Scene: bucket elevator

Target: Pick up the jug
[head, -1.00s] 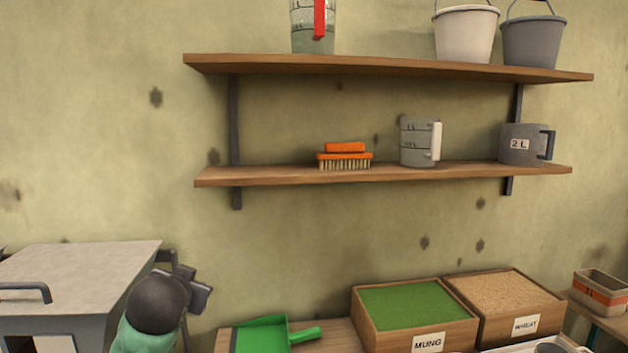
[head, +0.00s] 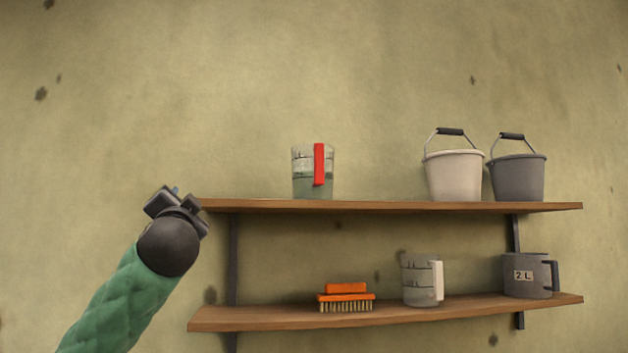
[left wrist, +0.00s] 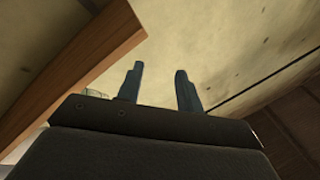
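A clear jug with a red handle (head: 300,178) stands upright on the upper shelf, near its left end. A clear measuring jug with a white handle (head: 421,281) and a grey jug marked 2 L (head: 522,282) stand on the lower shelf. My left gripper (head: 172,200) is raised just left of the upper shelf's left end, apart from all the jugs. In the left wrist view its two fingers (left wrist: 160,85) are spread with nothing between them. A small piece of something clear (left wrist: 96,93) shows by the shelf edge there; I cannot tell what it is. My right gripper is not in view.
The upper wooden shelf (head: 400,207) also carries a white bucket (head: 454,176) and a grey bucket (head: 518,178) at its right. An orange brush (head: 345,298) lies on the lower shelf (head: 260,317). The wall above and left of the shelves is clear.

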